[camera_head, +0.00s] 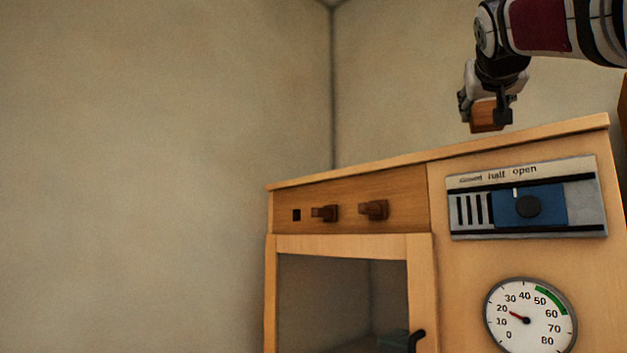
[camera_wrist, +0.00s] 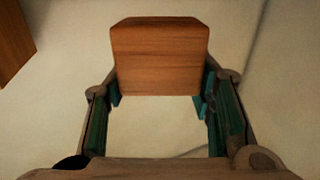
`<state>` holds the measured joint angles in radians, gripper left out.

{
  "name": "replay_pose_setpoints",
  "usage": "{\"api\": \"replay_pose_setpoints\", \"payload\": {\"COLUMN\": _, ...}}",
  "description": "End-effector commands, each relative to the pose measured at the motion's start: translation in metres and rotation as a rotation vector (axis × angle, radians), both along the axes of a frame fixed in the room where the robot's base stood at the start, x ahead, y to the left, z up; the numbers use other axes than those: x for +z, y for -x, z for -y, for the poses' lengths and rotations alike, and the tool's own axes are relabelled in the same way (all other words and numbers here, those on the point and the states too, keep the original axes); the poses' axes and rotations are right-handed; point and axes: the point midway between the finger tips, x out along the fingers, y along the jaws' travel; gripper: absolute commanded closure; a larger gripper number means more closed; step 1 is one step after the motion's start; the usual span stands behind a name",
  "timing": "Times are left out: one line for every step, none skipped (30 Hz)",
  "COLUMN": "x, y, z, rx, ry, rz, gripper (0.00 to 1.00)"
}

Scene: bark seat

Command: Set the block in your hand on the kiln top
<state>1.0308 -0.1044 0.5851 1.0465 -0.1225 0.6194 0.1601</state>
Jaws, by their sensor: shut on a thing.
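My gripper (camera_head: 488,108) is shut on a brown wooden block (camera_head: 487,116) and holds it above the right part of the kiln top. In the wrist view the block (camera_wrist: 160,56) sits between the fingers (camera_wrist: 160,98), with a pale surface behind it. The kiln (camera_head: 447,262) is a light wooden cabinet, and its top (camera_head: 400,157) shows only as a thin, nearly edge-on strip. The block's underside appears a little above that top's edge; I cannot tell the exact gap or depth.
The kiln front carries two brown pegs (camera_head: 374,210), a slider panel (camera_head: 527,199) marked closed, half, open, and a round dial (camera_head: 529,317). A glass-like door (camera_head: 341,300) is below. Bare walls (camera_head: 150,150) stand behind. A brown wooden thing (camera_wrist: 12,45) shows at the wrist view's left.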

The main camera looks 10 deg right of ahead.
Motion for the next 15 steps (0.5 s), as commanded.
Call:
{"api": "replay_pose_setpoints", "payload": {"x": 0.000, "y": -0.001, "z": 0.000, "rx": 0.000, "ry": 0.000, "rz": 0.001, "gripper": 0.80}}
{"api": "replay_pose_setpoints", "payload": {"x": 0.000, "y": -0.002, "z": 0.000, "rx": 0.000, "ry": 0.000, "rz": 0.001, "gripper": 0.80}}
{"api": "replay_pose_setpoints", "payload": {"x": -0.002, "y": -0.002, "z": 0.000, "rx": -0.001, "ry": 0.001, "rz": 0.000, "gripper": 0.80}}
{"api": "replay_pose_setpoints", "payload": {"x": -0.005, "y": -0.002, "z": -0.001, "rx": -0.001, "ry": 0.001, "rz": -0.002, "gripper": 0.80}}
{"api": "replay_pose_setpoints", "payload": {"x": -0.007, "y": -0.001, "z": -0.001, "rx": -0.001, "ry": 0.001, "rz": 0.000, "gripper": 0.80}}
{"api": "replay_pose_setpoints", "payload": {"x": -0.011, "y": -0.001, "z": 0.000, "rx": -0.002, "ry": 0.001, "rz": -0.003, "gripper": 0.80}}
{"api": "replay_pose_setpoints", "payload": {"x": -0.015, "y": -0.001, "z": 0.000, "rx": -0.003, "ry": 0.001, "rz": -0.003, "gripper": 0.80}}
{"api": "replay_pose_setpoints", "payload": {"x": -0.017, "y": -0.001, "z": 0.000, "rx": -0.003, "ry": 0.000, "rz": -0.001, "gripper": 0.80}}
{"api": "replay_pose_setpoints", "payload": {"x": -0.022, "y": -0.001, "z": 0.000, "rx": -0.002, "ry": 0.000, "rz": -0.002, "gripper": 0.80}}
{"api": "replay_pose_setpoints", "payload": {"x": -0.025, "y": -0.001, "z": -0.001, "rx": -0.001, "ry": 0.000, "rz": -0.002, "gripper": 0.80}}
{"api": "replay_pose_setpoints", "payload": {"x": -0.027, "y": -0.001, "z": -0.001, "rx": -0.001, "ry": 0.000, "rz": -0.002, "gripper": 0.80}}
{"api": "replay_pose_setpoints", "payload": {"x": -0.030, "y": -0.001, "z": -0.001, "rx": -0.001, "ry": 0.001, "rz": -0.002, "gripper": 0.80}}
{"api": "replay_pose_setpoints", "payload": {"x": -0.031, "y": -0.001, "z": -0.001, "rx": -0.001, "ry": 0.002, "rz": -0.001, "gripper": 0.80}}
{"api": "replay_pose_setpoints", "payload": {"x": -0.033, "y": -0.001, "z": -0.001, "rx": -0.001, "ry": 0.001, "rz": 0.000, "gripper": 0.80}}
{"api": "replay_pose_setpoints", "payload": {"x": -0.034, "y": -0.001, "z": 0.000, "rx": -0.001, "ry": 0.000, "rz": -0.001, "gripper": 0.80}}
